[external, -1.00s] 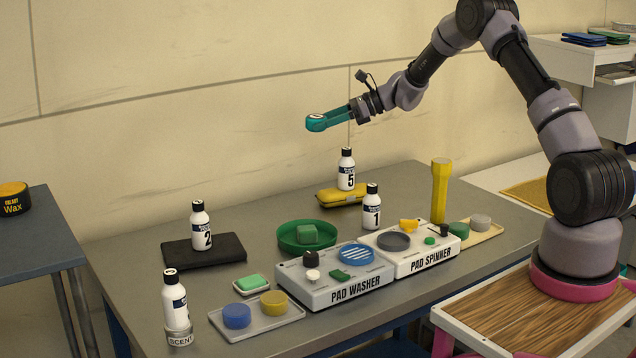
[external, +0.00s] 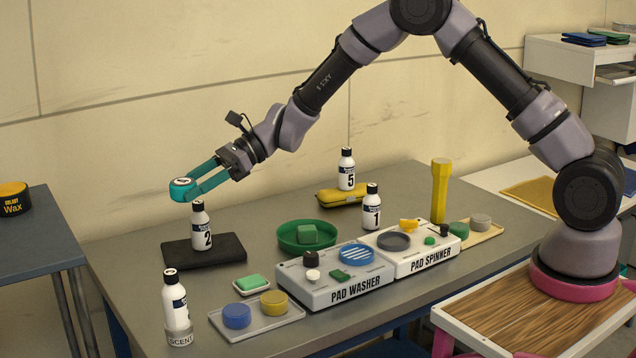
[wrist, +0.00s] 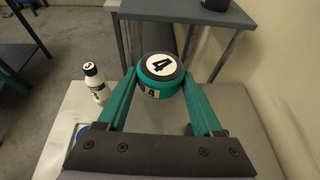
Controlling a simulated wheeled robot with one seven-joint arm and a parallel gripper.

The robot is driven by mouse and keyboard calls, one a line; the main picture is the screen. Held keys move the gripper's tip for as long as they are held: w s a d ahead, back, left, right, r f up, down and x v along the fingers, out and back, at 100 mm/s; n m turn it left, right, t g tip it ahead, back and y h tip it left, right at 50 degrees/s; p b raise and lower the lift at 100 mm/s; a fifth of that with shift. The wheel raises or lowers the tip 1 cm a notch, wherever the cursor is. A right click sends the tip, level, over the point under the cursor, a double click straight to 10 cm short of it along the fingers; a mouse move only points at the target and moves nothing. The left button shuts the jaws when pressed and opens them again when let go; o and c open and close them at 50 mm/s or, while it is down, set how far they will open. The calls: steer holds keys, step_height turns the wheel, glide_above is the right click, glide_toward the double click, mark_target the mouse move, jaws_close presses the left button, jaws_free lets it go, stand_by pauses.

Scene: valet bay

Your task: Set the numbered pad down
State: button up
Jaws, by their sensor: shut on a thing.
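The numbered pad (wrist: 160,68) is a round teal pad with a dark top and a white disc marked 4. My gripper (wrist: 158,84) is shut on its sides with two teal fingers. In the external view the pad (external: 182,184) is held up in the air at the far left end of my arm. It appears just above and left of the cap of bottle 2 (external: 200,228), which stands upright on a black folded mat (external: 228,249). Whether the pad is directly over that bottle I cannot tell. No support shows under the pad.
Bottle 5 (external: 346,170) stands on a yellow pad (external: 335,197); bottle 1 (external: 371,208) stands near the pad spinner (external: 412,262). The pad washer (external: 335,289) and a scent bottle (external: 176,304) are nearer the front. A side table (external: 35,255) holds a wax tin (external: 14,201).

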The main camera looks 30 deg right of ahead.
steer(key=g, duration=0.1)
glide_above(192, 306)
steer(key=shift+n, duration=0.4)
step_height(192, 306, down, 16)
steer(key=shift+f, duration=2.6)
steer(key=o, duration=1.3)
steer(key=shift+f, duration=0.1)
steer(key=v, duration=1.2)
